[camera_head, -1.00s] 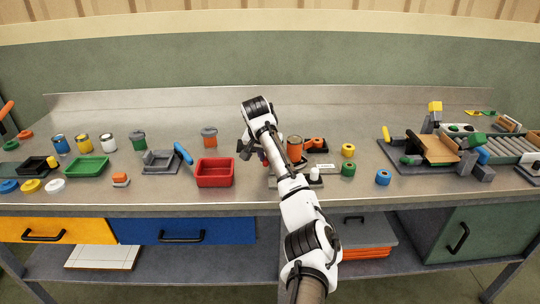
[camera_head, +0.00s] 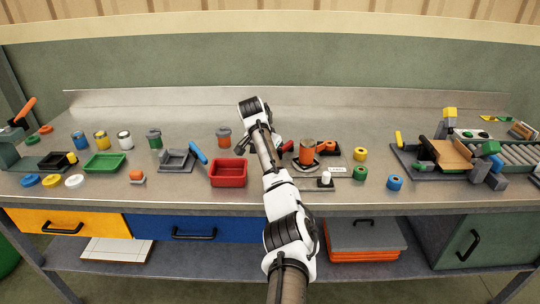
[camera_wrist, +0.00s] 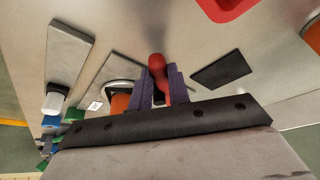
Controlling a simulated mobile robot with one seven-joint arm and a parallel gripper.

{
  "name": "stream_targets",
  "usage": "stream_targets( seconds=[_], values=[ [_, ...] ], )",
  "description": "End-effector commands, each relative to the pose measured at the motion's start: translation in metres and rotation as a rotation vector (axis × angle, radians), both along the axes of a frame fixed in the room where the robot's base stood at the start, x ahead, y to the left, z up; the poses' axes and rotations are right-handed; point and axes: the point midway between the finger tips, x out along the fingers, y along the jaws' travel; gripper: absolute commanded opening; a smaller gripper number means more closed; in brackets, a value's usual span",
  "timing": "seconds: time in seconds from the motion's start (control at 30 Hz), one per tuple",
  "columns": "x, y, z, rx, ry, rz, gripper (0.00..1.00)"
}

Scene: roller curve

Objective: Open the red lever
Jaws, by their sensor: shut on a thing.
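The red lever (camera_wrist: 157,66) shows in the wrist view as a rounded red handle between my two purple fingers. My gripper (camera_wrist: 162,80) is shut on it. In the head view a small red part of the lever (camera_head: 287,146) shows just right of my arm, beside an orange cylinder (camera_head: 306,150). My gripper (camera_head: 276,146) is partly hidden there behind my forearm. The lever's base and pivot are mostly hidden by my arm and gripper.
A red tray (camera_head: 228,176) is left of my arm. A grey plate with a white knob (camera_head: 325,179) is in front of the orange cylinder. The bench behind my arm is clear.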

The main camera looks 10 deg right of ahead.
Motion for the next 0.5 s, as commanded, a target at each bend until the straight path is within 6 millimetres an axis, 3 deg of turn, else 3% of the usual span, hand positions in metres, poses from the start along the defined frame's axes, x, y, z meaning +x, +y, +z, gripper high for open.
stream_targets(
  seconds=[0.17, 0.2, 0.33, 0.5],
  values=[
    [0.0011, 0.0005, 0.0018, 0.001, -0.008, -0.001, 0.00],
    [0.0012, 0.0005, 0.0018, 0.001, -0.008, -0.001, 0.23],
    [0.0010, 0.0006, 0.0015, 0.000, -0.006, 0.001, 0.40],
    [0.0007, 0.0005, 0.0010, 0.000, -0.004, 0.000, 0.40]
  ],
)
